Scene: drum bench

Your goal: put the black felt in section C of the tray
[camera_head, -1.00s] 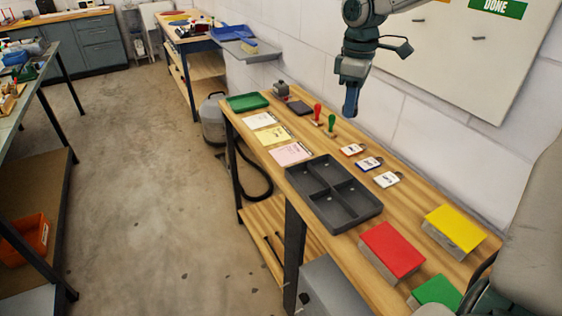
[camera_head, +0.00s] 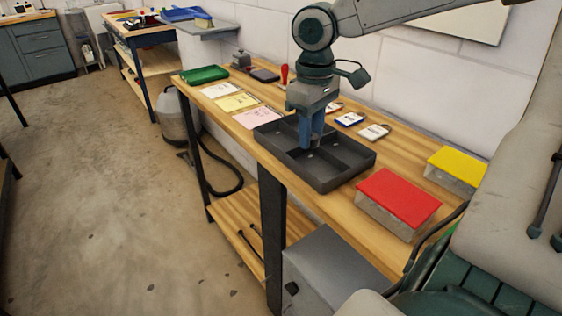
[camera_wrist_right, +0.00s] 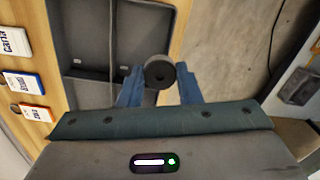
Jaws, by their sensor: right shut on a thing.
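My right gripper (camera_head: 311,146) points down, low over the dark grey tray (camera_head: 318,184). It is shut on the black felt (camera_wrist_right: 160,72), a thick round piece with a small hole in it. The felt sits between the blue fingertips in the right wrist view. In the head view I cannot make it out behind the fingers. The tray is split into several compartments by low walls and also shows in the right wrist view (camera_wrist_right: 112,44). Its small section labels are too small to read. The compartments I can see look empty. My left gripper is not in view.
A red-topped block (camera_head: 399,203) and a yellow-topped block (camera_head: 457,170) stand right of the tray. White tags (camera_head: 374,132) lie behind it. Paper cards (camera_head: 237,102), a green tray (camera_head: 204,75) and a red-handled stamp (camera_head: 284,74) are farther along the bench.

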